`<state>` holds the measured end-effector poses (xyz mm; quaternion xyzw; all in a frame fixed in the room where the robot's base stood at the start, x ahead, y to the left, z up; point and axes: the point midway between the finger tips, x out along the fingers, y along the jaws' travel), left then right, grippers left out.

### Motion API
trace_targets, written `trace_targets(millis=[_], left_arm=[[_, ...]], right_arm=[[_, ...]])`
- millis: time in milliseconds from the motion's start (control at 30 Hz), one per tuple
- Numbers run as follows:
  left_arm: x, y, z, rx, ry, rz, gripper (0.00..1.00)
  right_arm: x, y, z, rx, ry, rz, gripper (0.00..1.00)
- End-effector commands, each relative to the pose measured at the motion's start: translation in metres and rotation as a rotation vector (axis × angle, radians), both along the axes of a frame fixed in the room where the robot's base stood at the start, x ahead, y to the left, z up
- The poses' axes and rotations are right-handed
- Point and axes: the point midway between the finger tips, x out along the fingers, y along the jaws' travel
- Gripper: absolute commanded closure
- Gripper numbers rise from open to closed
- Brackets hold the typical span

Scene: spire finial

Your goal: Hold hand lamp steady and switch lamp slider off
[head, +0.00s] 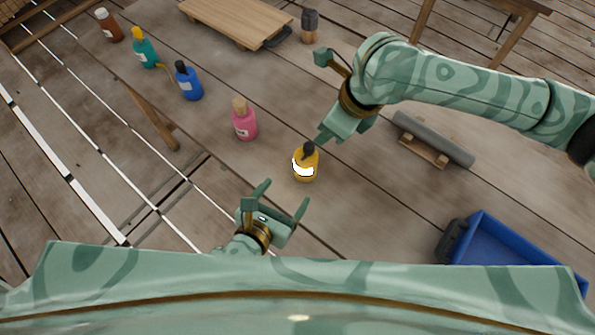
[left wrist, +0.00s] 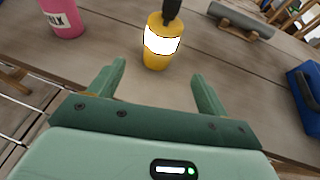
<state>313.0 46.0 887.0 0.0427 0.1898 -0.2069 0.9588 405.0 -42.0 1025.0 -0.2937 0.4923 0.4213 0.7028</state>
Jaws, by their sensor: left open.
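A yellow hand lamp (head: 306,172) with a dark top stands upright on the wooden table; its front band is bright white and looks lit. It also shows in the left wrist view (left wrist: 156,58), beyond the fingers. I cannot make out a slider on it. My left gripper (head: 283,195) is open and empty, with its fingers pointing toward the lamp from the near side and a gap between. My right gripper (head: 326,136) is by the lamp's dark top, at its upper right. Whether its fingers are apart or touch the lamp I cannot tell.
A pink bottle (head: 244,122) stands left of the lamp; blue (head: 188,84), teal (head: 146,52) and brown (head: 108,27) bottles stand farther back. A grey cylinder (head: 432,138) lies on a wooden cradle at right. A blue crate (head: 480,240) is at lower right. A wooden board (head: 235,18) lies at the back.

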Motion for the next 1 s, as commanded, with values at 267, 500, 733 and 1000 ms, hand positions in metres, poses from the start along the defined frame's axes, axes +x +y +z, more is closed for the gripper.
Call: trace_targets(millis=[267,500,733,1000], left_arm=[[0.057,-0.026,-0.025,-0.003,0.000,0.003,0.23],[0.094,-0.042,-0.042,-0.004,0.002,0.004,0.23],[0.106,-0.048,-0.049,-0.003,0.002,0.002,0.23],[0.107,-0.048,-0.049,-0.003,0.002,0.002,0.28]], right_arm=[[0.000,0.000,0.000,0.000,0.000,0.000,0.64],[0.000,0.000,0.000,0.000,0.000,0.000,0.64],[0.000,0.000,0.000,0.000,0.000,0.000,0.64],[0.000,0.000,0.000,0.000,0.000,0.000,0.64]])
